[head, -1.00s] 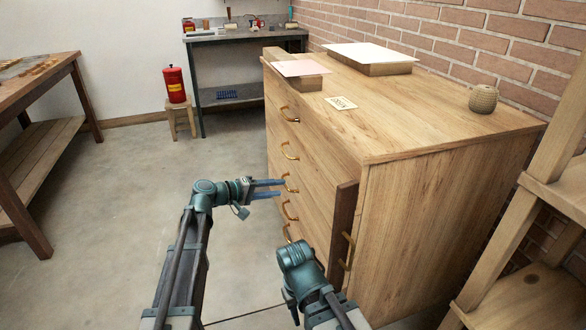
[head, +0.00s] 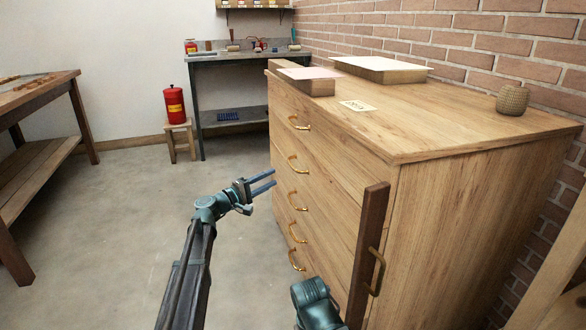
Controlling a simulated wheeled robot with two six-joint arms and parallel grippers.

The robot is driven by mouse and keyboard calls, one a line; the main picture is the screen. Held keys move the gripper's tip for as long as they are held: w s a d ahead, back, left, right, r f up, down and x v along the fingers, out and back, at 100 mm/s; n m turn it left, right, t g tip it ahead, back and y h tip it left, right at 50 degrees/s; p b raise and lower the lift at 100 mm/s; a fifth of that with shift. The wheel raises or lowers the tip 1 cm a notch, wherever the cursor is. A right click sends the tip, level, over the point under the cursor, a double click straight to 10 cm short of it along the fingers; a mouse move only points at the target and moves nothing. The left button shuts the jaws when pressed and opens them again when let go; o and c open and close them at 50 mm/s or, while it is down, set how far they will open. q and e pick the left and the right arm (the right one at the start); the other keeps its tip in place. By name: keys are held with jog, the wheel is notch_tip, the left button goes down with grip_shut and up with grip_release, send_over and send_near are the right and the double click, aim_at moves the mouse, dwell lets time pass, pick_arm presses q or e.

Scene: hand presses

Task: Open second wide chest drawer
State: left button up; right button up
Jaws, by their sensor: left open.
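The wide wooden chest (head: 330,190) stands at the right, with a column of several drawers on its front, each with a brass handle. All the drawers look shut. The second drawer from the top has a curved brass handle (head: 296,164). My left gripper (head: 273,181) is open and empty, its two blue fingers pointing right toward the chest front. In the picture the fingertips are just left of and slightly below the second handle, apart from it. My right arm shows only in part at the bottom, and its gripper is out of view.
A dark wood strip (head: 368,250) with a vertical brass handle stands out at the chest's near front edge. A workbench (head: 245,56), a red canister (head: 173,104) on a stool and a wooden table (head: 40,88) stand farther off. The floor at left is clear.

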aim_at(293, 167)
pick_arm(q)
jog(key=x, duration=1)
jog(key=shift+w+d+p, duration=0.15)
jog(key=shift+d+p, duration=0.1)
jog(key=shift+p, duration=0.15)
grip_shut()
dwell(0.9)
